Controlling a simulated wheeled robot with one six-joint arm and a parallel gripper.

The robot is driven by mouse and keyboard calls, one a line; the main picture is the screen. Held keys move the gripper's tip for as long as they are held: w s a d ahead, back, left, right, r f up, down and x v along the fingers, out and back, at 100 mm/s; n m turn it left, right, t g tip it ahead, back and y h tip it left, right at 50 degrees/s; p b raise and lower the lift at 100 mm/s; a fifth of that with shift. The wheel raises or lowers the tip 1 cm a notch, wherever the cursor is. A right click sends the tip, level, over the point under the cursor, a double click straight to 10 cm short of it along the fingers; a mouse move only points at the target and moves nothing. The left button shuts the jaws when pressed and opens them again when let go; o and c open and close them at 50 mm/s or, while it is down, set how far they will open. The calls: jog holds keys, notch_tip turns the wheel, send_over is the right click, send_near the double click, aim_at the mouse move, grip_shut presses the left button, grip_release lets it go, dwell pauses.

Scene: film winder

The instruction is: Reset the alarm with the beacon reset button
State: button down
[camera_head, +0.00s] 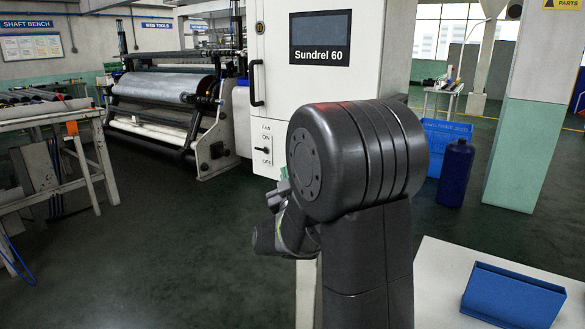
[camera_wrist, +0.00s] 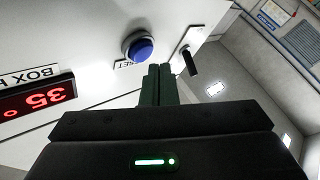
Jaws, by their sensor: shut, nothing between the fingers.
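In the wrist view a round blue button (camera_wrist: 138,47) in a grey collar sits on a pale panel. A label beside it is partly covered and ends in "SET". My gripper (camera_wrist: 159,72) is shut and empty. Its dark green fingertips appear just below and right of the button in the picture, apart from it; the exact distance is hard to tell. In the head view my arm blocks the sight of the button and of my fingertips.
The wrist view shows a black switch handle (camera_wrist: 189,62) right of the button and a red digit display (camera_wrist: 37,97) at left. The head view shows the white Sundrel 60 cabinet (camera_head: 277,75), a film winder (camera_head: 165,100) and a blue tray (camera_head: 513,296) on a white top.

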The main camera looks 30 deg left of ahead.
jog(key=shift+w, duration=0.1)
dwell(0.5)
jog(key=shift+w+b, duration=0.3)
jog(key=shift+b, duration=0.15)
jog(key=shift+w+d+b, duration=0.1)
jog(key=shift+w+b, duration=0.25)
jog(key=shift+w, duration=0.15)
dwell(0.5)
jog(key=shift+s+b, duration=0.35)
jog(key=shift+s, duration=0.55)
jog(key=s, duration=0.5)
jog(key=shift+a+b, duration=0.3)
dwell(0.4)
